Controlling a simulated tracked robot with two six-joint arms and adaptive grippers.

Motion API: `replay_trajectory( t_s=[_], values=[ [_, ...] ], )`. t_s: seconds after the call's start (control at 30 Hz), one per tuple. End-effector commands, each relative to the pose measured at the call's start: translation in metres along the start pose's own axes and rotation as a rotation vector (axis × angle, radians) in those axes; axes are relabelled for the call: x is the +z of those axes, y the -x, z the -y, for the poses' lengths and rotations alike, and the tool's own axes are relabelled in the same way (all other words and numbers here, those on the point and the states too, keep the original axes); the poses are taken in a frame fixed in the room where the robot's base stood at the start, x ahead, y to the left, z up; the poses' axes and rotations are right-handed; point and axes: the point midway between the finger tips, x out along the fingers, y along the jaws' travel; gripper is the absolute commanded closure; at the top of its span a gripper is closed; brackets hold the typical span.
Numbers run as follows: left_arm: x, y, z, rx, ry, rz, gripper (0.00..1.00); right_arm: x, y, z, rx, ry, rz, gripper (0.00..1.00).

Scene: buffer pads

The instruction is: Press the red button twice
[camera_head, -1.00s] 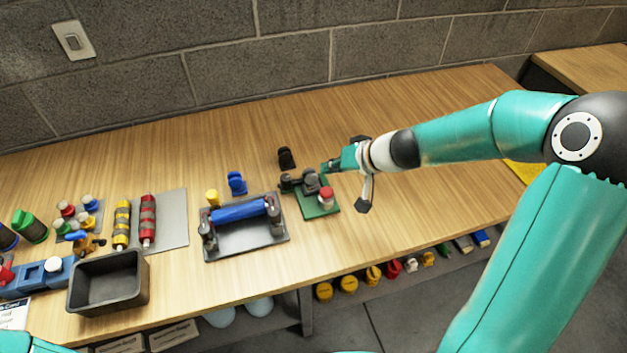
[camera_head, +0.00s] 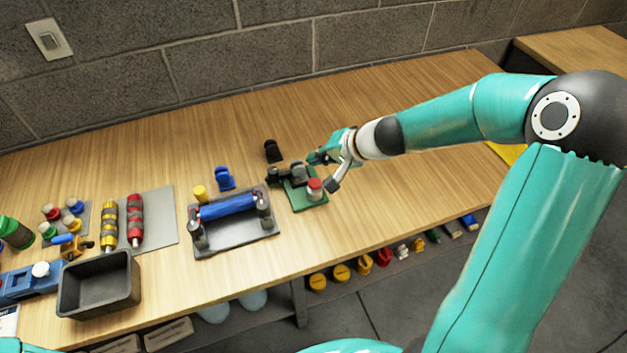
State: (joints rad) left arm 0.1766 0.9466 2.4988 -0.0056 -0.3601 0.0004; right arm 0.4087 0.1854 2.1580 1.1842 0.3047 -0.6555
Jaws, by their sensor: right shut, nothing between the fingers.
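The red button (camera_head: 315,184) tops a pale round post near the right end of a green base plate (camera_head: 299,200) on the wooden table. Grey and dark parts stand on the same plate to its left. My right gripper (camera_head: 322,172) is at the plate, just behind and to the right of the button. It is shut and empty, with one finger beside the button. I cannot tell whether it touches the button. My left gripper is not in view.
A black bin (camera_head: 98,284), striped rollers (camera_head: 134,220) and small coloured parts stand further left. The table right of the plate is clear.

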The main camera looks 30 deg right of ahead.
Motion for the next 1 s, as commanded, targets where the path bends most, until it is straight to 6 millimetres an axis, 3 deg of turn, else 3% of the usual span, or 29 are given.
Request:
replay_trajectory(
  t_s=[1.0],
  values=[
    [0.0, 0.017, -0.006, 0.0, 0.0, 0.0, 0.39, -0.002, 0.011, 0.011, -0.002, -2.301, 0.002, 1.0]
  ],
)
